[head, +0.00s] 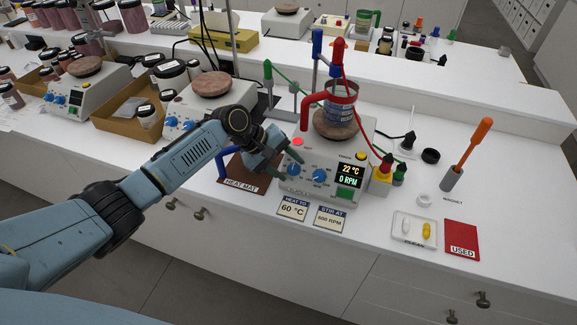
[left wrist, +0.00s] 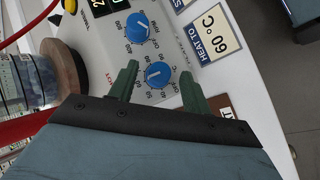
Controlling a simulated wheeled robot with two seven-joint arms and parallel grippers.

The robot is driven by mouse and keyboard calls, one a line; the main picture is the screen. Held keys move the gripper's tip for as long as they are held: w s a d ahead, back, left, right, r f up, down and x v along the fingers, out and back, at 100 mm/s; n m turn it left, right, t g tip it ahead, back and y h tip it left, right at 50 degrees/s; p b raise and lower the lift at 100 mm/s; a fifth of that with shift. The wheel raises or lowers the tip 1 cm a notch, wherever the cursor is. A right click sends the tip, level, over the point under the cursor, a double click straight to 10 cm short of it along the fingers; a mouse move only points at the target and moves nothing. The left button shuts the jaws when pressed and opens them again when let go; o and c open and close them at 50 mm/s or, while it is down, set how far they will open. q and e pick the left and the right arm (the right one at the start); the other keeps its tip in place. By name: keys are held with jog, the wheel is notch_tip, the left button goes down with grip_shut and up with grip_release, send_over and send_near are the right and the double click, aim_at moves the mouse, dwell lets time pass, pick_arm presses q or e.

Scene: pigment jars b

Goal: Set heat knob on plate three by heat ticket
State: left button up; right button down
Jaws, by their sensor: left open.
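The hot plate (head: 338,165) with a display reading 22 °C and 0 RPM stands at centre right. Its heat knob (head: 294,169) is blue and also shows in the left wrist view (left wrist: 158,75). The second blue knob (head: 320,176) is beside it and shows in the left wrist view (left wrist: 137,27). The heat ticket (head: 293,207), reading "HEAT TO 60 °C", lies in front of the plate. My left gripper (head: 288,158) is open at the plate's front panel. Its green fingertips are on either side of the heat knob; contact cannot be told. My right gripper is out of view.
A jar (head: 339,104) in a red clamp ring stands on the plate's top. A ticket (head: 331,216) reading "600 RPM" lies beside the heat ticket. A brown heat mat (head: 244,179) lies under my arm. A small tray (head: 414,230) is at right.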

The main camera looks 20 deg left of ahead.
pick_arm(q)
jog(key=v, duration=1.2)
jog(key=shift+a+r, duration=0.15)
